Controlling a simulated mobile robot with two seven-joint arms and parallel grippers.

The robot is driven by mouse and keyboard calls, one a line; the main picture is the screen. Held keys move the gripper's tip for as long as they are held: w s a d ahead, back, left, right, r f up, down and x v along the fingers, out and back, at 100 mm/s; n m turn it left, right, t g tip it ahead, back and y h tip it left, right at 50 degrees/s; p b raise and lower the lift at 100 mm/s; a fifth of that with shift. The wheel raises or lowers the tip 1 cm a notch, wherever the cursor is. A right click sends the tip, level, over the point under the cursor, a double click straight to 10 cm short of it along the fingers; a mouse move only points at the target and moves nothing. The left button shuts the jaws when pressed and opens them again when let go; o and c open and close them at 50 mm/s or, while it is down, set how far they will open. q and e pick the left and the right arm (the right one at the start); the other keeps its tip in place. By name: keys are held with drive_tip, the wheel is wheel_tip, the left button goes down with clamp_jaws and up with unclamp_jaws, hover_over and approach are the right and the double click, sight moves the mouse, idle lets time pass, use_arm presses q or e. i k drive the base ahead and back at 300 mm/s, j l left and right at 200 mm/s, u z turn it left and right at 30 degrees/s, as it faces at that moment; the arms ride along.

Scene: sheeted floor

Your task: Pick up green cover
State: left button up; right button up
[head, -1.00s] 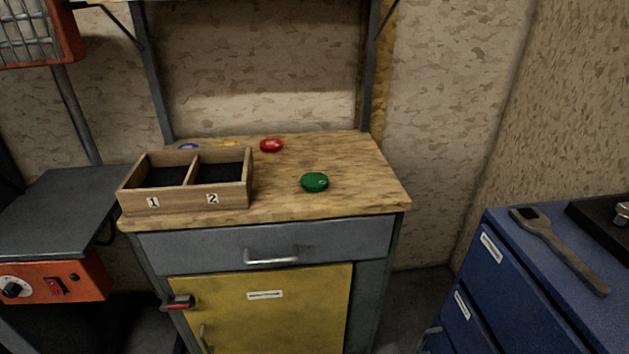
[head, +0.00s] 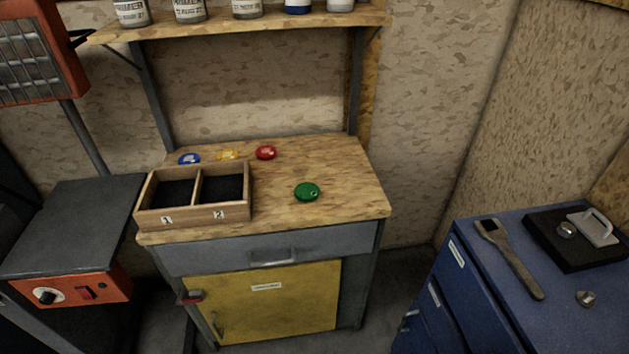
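The green cover (head: 307,192) is a small round disc. It lies on the bare right-hand part of the wooden worktop (head: 345,205), to the right of a wooden box (head: 196,217) with two dark compartments labelled 1 and 2. Nothing touches the green cover. Neither of my grippers shows in the head view.
Blue (head: 189,159), yellow (head: 228,154) and red (head: 265,153) covers lie behind the box. A shelf (head: 270,26) with cans hangs above. A blue cabinet (head: 500,310) with a wrench-like tool (head: 508,258) stands right, a dark machine table (head: 75,225) left. The worktop around the green cover is clear.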

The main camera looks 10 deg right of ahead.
sight(305, 191)
drive_tip(key=i+j+z, duration=0.2)
drive_tip(key=z, duration=0.2)
drive_tip(key=i+j+z, duration=0.5)
drive_tip(key=j+z, duration=0.25)
drive_tip(key=l, duration=0.1)
